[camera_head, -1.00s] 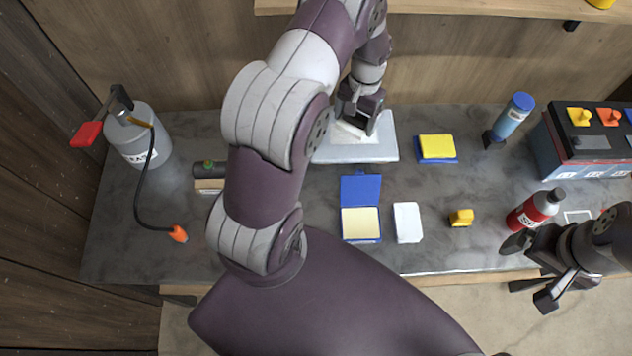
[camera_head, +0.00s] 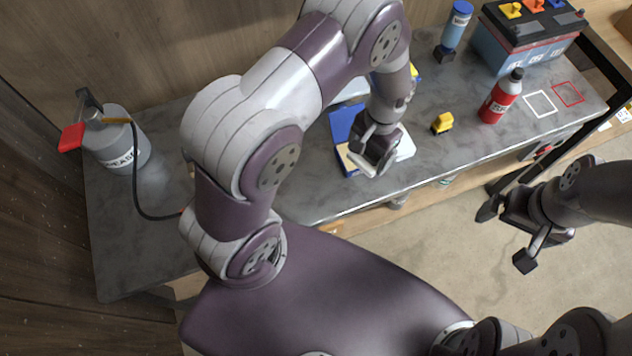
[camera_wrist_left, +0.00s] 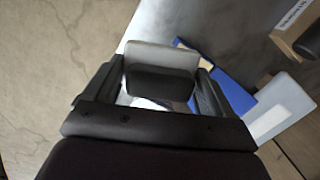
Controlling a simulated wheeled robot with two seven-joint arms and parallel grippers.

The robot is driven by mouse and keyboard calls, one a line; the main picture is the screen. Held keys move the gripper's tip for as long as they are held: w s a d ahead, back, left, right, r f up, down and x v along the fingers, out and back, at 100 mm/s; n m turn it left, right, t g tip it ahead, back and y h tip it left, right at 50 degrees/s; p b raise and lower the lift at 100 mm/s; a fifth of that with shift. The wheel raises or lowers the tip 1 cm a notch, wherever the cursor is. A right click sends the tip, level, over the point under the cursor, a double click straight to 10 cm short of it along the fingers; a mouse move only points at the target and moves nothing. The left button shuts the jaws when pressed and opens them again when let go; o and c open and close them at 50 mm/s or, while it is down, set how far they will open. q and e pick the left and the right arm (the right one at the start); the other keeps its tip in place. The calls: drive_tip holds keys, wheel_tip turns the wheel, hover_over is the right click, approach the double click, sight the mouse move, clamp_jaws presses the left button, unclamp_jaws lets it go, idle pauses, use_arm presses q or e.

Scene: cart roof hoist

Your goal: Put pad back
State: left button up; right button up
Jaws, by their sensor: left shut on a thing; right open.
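My left gripper (camera_head: 372,158) is shut on a pale pad (camera_wrist_left: 160,56), which has a dark grey face in the left wrist view. The gripper is over the open blue case (camera_head: 346,122) near the table's front edge. The case's blue lid also shows in the left wrist view (camera_wrist_left: 238,97). Part of a cream insert shows beside the gripper; the rest is hidden, and I cannot tell whether the held pad touches it. The white block (camera_head: 406,148) is partly behind the gripper. My right gripper (camera_head: 507,236) is open and empty, off the table's front right.
The pale tray (camera_wrist_left: 283,108) lies behind the case, mostly hidden by my arm.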

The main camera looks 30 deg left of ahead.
use_arm(q)
drive_tip(key=p, duration=0.3)
hover_over(316, 180)
drive_tip(key=f, duration=0.4)
drive_tip(key=d+f, duration=0.1)
drive_tip(key=f, duration=0.1)
drive_tip(key=shift+w, duration=0.25)
drive_tip(key=f, duration=0.4)
drive_tip(key=shift+a+f, duration=0.3)
drive_tip(key=shift+f, duration=0.1)
